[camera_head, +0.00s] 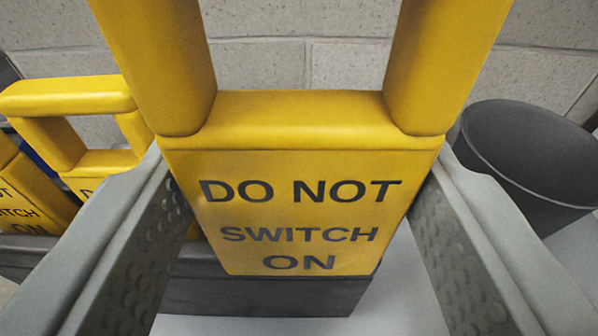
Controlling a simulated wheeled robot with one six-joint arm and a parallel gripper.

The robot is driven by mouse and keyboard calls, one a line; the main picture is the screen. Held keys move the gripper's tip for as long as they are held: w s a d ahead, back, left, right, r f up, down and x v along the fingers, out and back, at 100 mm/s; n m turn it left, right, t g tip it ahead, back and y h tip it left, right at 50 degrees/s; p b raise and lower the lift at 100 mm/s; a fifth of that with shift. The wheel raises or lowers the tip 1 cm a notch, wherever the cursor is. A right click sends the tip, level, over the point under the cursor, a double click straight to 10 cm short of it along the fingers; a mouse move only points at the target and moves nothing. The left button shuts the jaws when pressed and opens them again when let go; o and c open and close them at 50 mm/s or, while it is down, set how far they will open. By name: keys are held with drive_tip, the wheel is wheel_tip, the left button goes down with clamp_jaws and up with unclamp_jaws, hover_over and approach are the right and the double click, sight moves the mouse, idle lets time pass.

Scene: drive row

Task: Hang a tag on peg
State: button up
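A yellow tag (290,175) reading "DO NOT SWITCH ON" fills the middle of the view, centred and large. Two thick yellow bars of its loop rise from its top corners and leave the picture at the top. My gripper (300,190) has one grey finger along each side edge of the tag, with no visible gap between the pads and the edges. The tag leans, its lower end farther from me and overlapping the front of a dark grey box (260,297). No peg is in view.
More yellow tags (70,98) with loops stand at the left, in the dark box, close to my left finger. A dark round bin (535,160) stands at the right. A grey block wall (300,62) is behind. Pale floor shows at the bottom right.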

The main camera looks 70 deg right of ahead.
drive_tip(key=shift+v, duration=2.1)
drive_tip(key=shift+r, duration=0.15)
drive_tip(key=shift+s, duration=0.1)
